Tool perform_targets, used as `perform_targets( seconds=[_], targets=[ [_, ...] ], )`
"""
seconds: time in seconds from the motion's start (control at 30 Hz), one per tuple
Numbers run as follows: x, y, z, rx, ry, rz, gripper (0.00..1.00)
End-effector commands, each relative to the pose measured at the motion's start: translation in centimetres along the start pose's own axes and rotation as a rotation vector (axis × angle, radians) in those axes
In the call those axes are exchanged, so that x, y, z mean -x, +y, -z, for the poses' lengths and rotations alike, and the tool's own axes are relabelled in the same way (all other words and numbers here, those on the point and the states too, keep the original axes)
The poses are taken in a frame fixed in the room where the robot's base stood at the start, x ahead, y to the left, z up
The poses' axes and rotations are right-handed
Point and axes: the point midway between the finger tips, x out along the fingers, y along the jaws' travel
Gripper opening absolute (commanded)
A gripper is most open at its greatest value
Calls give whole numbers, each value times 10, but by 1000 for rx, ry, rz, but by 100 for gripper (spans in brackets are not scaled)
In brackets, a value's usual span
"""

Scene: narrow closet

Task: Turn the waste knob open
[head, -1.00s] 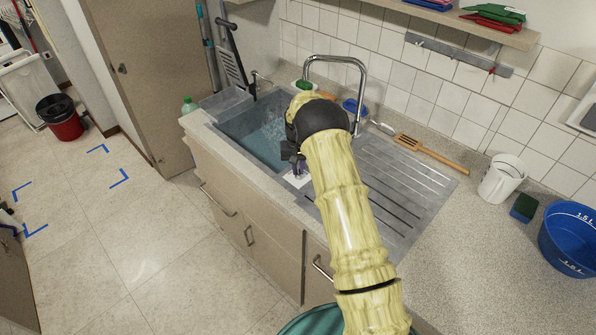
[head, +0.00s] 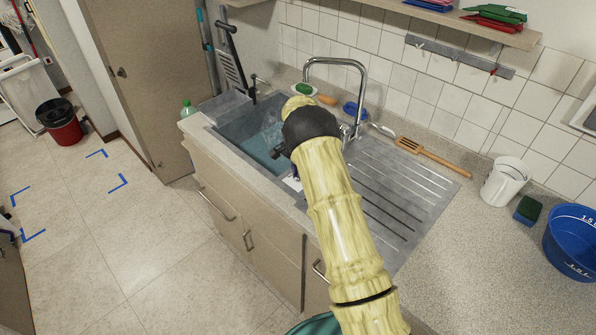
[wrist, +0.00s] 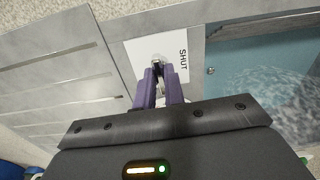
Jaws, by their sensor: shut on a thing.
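The waste knob (wrist: 157,60) is a small metallic piece beside the sink, on a white label (wrist: 178,45) printed "SHUT". In the wrist view my gripper (wrist: 158,73) has its two purple fingers closed around the knob. The fingers cover much of it, so its exact angle cannot be told. In the head view the knob and fingers are hidden behind my arm, and only a bit of the label (head: 293,183) shows. The sink basin (wrist: 213,110) holds bluish water with a pale, rippled patch.
A chrome tap (head: 335,60) arches behind my arm. The ribbed drainboard (head: 395,190) is clear. A cupboard door (head: 140,80) is at left.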

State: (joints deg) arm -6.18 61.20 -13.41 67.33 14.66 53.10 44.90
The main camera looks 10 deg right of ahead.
Motion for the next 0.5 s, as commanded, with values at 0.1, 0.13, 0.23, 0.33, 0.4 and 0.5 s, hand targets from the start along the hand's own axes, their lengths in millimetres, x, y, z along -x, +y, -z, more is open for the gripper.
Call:
perform_targets(
  seconds=[0.1, 0.13, 0.23, 0.33, 0.4, 0.5],
  targets=[
    [1, -1, -1, -31, -1, 3, 0],
    [1, -1, -1, -37, -1, 3, 0],
    [1, -2, -1, -49, -1, 3, 0],
    [1, -2, -1, -53, -1, 4, 0],
    [1, -2, -1, -53, -1, 4, 0],
    [1, -2, -1, -52, -1, 4, 0]
  ],
)
